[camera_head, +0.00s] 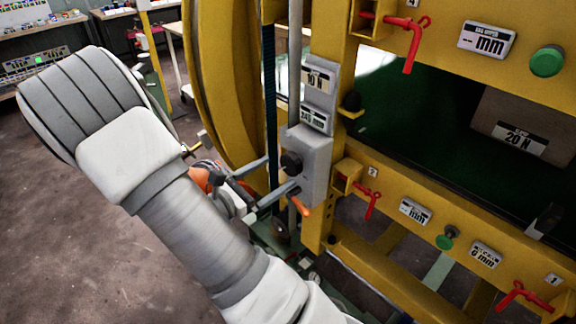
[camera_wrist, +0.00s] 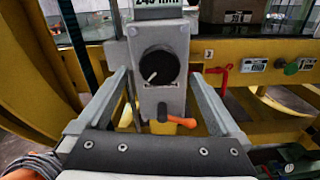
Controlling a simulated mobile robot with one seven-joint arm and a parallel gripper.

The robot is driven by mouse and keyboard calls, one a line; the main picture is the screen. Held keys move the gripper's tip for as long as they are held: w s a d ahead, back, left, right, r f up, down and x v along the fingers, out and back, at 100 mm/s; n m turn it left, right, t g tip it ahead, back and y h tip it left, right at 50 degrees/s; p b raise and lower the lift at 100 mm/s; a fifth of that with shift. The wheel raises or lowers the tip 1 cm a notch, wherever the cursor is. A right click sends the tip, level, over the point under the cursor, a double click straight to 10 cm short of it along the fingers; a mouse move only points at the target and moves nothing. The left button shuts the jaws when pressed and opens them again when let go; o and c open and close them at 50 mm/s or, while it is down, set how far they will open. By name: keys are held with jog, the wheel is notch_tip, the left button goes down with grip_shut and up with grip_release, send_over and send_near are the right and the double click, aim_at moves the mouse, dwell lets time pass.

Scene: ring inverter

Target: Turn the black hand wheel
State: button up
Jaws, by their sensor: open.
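The black hand wheel (camera_head: 291,163) is a round black knob on the front of a grey box (camera_head: 316,160) mounted on the yellow frame. In the wrist view the wheel (camera_wrist: 159,66) sits upper middle, with a white pointer mark toward its lower left. My gripper (camera_head: 281,173) is open, its two grey fingers pointing at the box. In the wrist view the fingers reach forward left and right of the box, with the wheel between them in the picture. I see no contact with the wheel; the exact depth gap cannot be told.
An orange-handled lever (camera_head: 300,206) sticks out below the wheel, also between the fingers in the wrist view (camera_wrist: 178,122). Red handles (camera_head: 372,200) and green knobs (camera_head: 447,238) line the yellow frame at right. A yellow ring (camera_head: 220,80) stands behind my arm. The floor at left is open.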

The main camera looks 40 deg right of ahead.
aim_at(288, 166)
jog(key=d, duration=0.5)
jog(key=shift+w+d, duration=0.1)
jog(key=shift+w, duration=0.1)
jog(key=c, duration=1.3)
jog(key=shift+o, duration=0.2)
jog(key=shift+b, duration=0.35)
jog(key=m+b, duration=0.2)
jog(key=m, duration=0.1)
jog(key=shift+f+m, duration=0.2)
jog(key=shift+m, duration=0.1)
jog(key=shift+m+b, duration=1.6)
jog(key=shift+m, duration=0.2)
jog(key=shift+r, duration=0.1)
